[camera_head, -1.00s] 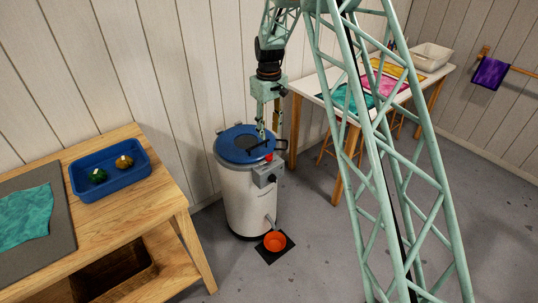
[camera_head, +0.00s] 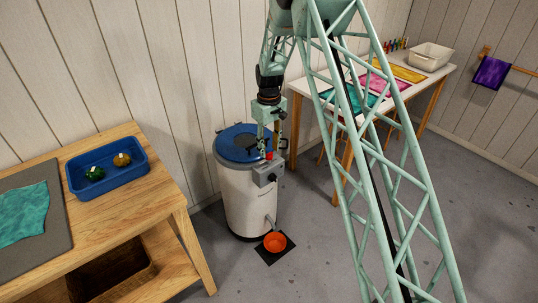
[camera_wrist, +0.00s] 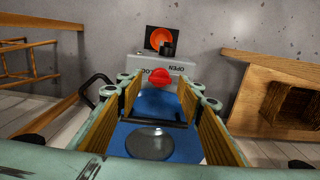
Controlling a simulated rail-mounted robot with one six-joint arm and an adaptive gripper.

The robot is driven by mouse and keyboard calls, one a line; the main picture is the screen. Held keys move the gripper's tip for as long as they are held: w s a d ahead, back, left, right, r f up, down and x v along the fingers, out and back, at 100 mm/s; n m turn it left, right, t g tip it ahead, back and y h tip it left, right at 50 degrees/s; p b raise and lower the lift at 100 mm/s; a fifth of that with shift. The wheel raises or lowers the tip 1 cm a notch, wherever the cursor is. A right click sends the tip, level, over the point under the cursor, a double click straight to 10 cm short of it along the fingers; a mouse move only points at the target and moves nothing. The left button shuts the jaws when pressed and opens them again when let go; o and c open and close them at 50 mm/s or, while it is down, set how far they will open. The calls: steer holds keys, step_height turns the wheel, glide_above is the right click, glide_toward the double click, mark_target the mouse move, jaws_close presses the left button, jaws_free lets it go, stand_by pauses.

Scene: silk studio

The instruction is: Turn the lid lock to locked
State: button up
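The white steamer drum (camera_head: 248,200) stands on the floor with a blue lid (camera_head: 233,149) on top. The lid lock is a red knob (camera_head: 269,156) at the lid's front edge, by a grey box (camera_head: 267,175); in the wrist view the red knob (camera_wrist: 159,77) lies beside the label OPEN at right and a partly hidden LOCK label at left. My gripper (camera_head: 267,149) is over the knob, pointing down. In the wrist view my gripper (camera_wrist: 160,88) is open, with a padded finger on either side of the knob. I cannot tell whether they touch it.
A black bar handle (camera_wrist: 158,122) crosses the lid between my fingers. An orange bowl (camera_head: 275,241) sits on a dark mat below the drum's spout. A wooden bench (camera_head: 130,220) with a blue tray (camera_head: 135,181) is at left. A white table (camera_head: 440,72) stands behind at right.

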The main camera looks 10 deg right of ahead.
mark_target(266, 160)
steer(key=shift+f, duration=1.35)
steer(key=shift+c, duration=0.7)
steer(key=c, duration=0.6)
steer(key=shift+c, duration=0.2)
